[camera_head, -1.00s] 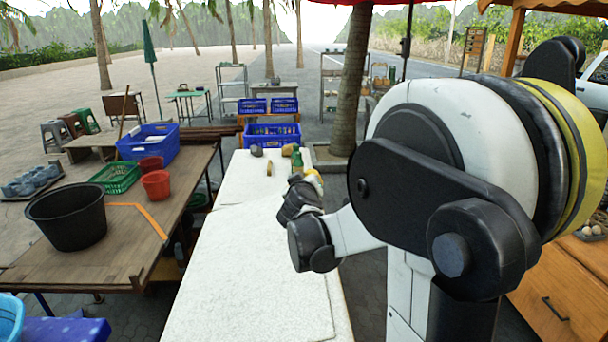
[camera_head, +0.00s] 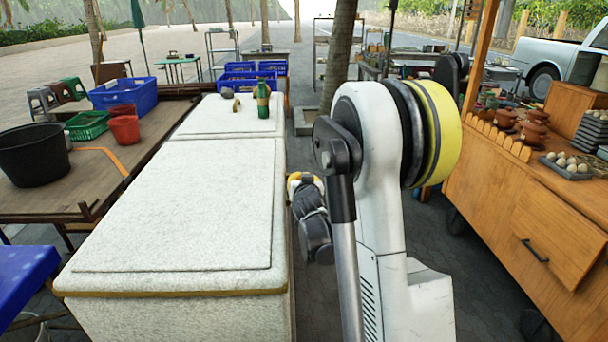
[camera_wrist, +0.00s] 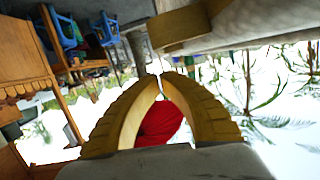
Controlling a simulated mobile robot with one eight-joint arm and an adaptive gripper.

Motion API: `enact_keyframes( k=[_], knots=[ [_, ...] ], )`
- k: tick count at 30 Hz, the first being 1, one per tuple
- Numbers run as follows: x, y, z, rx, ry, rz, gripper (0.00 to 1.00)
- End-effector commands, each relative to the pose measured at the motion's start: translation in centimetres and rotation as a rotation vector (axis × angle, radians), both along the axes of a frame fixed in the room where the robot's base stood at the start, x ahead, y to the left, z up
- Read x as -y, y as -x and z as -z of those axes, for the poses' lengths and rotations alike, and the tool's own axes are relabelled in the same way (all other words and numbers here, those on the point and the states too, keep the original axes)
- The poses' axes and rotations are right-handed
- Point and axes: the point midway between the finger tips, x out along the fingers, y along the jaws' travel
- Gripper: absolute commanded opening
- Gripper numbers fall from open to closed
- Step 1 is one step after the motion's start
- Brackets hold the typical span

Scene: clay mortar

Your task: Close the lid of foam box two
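Two white speckled foam boxes stand in a row in the head view. The near box (camera_head: 180,215) has a flat lid lying down, with a brown seam along its front edge. The farther box's lid (camera_head: 205,118) also lies flat and carries a green bottle and small lumps. I cannot tell which is box two. My gripper (camera_head: 297,180) is beside the near box's right side, around lid-edge height, and partly hidden by my wrist. In the wrist view, its yellow fingers (camera_wrist: 160,76) meet at the tips with nothing held; a red shape shows behind them.
A wooden table (camera_head: 100,180) with a black tub (camera_head: 32,155) and baskets stands left of the boxes. A wooden cart (camera_head: 535,215) with pots and an egg tray (camera_head: 565,166) stands right. Paved floor lies between the boxes and cart. The green bottle (camera_head: 263,98) stands upright on the far lid.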

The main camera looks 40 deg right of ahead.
Motion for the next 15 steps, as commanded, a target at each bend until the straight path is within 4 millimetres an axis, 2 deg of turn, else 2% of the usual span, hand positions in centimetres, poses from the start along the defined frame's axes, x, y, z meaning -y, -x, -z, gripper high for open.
enact_keyframes(
  k=[1, 6, 15],
  knots=[
    [0.1, -0.3, 1.4, 0.000, 0.000, 0.000, 0.00],
    [0.1, -0.7, 3.1, -0.001, 0.002, 0.000, 0.00],
    [0.1, -0.8, 3.9, -0.007, 0.000, 0.002, 0.00]
  ],
)
